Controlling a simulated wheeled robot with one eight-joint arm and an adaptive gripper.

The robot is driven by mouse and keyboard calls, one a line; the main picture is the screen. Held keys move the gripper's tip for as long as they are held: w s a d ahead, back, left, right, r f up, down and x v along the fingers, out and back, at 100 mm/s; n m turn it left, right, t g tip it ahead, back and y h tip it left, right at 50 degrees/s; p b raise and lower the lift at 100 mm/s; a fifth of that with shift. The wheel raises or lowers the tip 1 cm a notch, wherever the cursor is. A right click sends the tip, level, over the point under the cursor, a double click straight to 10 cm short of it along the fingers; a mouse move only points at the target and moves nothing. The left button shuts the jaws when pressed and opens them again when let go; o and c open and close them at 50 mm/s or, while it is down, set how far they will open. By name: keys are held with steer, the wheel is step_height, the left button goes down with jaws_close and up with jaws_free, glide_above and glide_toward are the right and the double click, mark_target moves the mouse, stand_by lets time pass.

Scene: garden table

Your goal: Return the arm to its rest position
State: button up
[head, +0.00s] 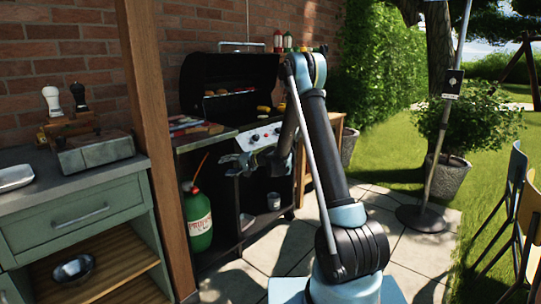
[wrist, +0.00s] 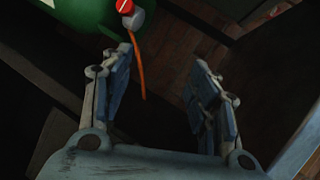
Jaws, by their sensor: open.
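My gripper (head: 236,165) is in front of the black grill (head: 230,92), near the edge of its side shelf and above the gas bottle's level. My arm rises from the base, bends at the top and reaches down to the left. In the wrist view, my gripper (wrist: 160,88) has its two fingers wide apart with nothing between them. The green gas bottle (head: 199,222) stands below and left of the gripper; part of it shows at the top of the wrist view (wrist: 85,15), with a red and grey fitting and an orange hose.
A wooden post (head: 150,130) stands left of the grill. A green cabinet (head: 75,215) is at far left. A lamp pole (head: 437,150), a potted bush (head: 447,178) and chairs (head: 520,205) stand to the right. Paving (head: 385,215) between is clear.

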steer(key=s+d+r+h, duration=0.2)
steer(key=s+d+r, duration=0.2)
steer(key=s+d, duration=0.3)
steer(key=s+d+r+n+h, duration=0.1)
steer(key=s+d+r+h, duration=0.1)
steer(key=s+d+r, duration=0.3)
steer(key=s+d+r+h, duration=0.2)
steer(key=s+d+r, duration=0.1)
steer(key=s+d, duration=0.5)
steer(key=s+d+f+h, duration=0.2)
steer(key=s+d, duration=0.4)
steer(key=s, duration=0.4)
steer(key=s+d+f+g+h, duration=0.1)
steer(key=s+d+f+h, duration=0.2)
steer(key=s+d, duration=0.4)
steer(key=s+d+f+g+h, duration=0.1)
steer(key=s+d+f+h, duration=0.1)
steer(key=s+d, duration=0.5)
steer(key=s+f, duration=0.1)
steer(key=s, duration=0.5)
steer(key=shift+d+f+h, duration=0.15)
steer(key=shift+f+h, duration=0.15)
steer(key=shift+f, duration=0.05)
